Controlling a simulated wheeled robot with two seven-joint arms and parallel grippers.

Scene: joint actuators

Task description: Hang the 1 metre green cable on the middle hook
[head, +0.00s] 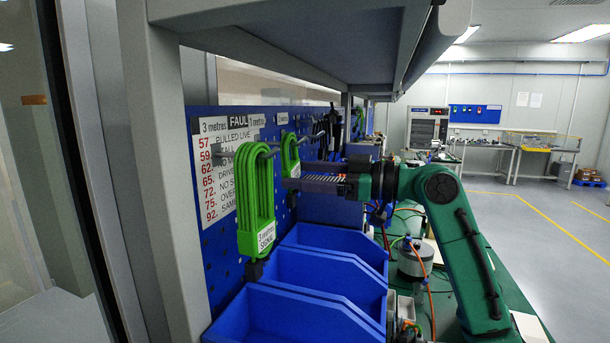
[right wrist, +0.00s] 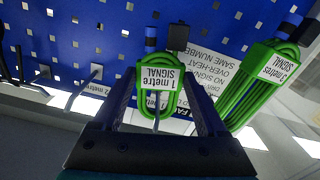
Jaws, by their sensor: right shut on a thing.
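The 1 metre green cable (right wrist: 160,85) is a small coiled loop with a white "1 metre SIGNAL" tag. It also shows in the head view (head: 289,150), against the blue pegboard. My right gripper (right wrist: 158,92) is shut on its tagged end, with one finger at each side. A thin metal hook (right wrist: 156,124) appears to run through the coil; whether the cable's weight rests on it I cannot tell. In the head view my right gripper (head: 290,184) reaches in from the right, and its grip is partly hidden. My left gripper is not in view.
A longer green "3 metres SIGNAL" cable (head: 256,205) hangs on the nearer hook. A bare hook (right wrist: 96,73) stands beside a "2 metre" label. Blue bins (head: 325,275) lie below. A grey shelf (head: 290,35) overhangs the board. A white text sheet (head: 225,150) is on the board.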

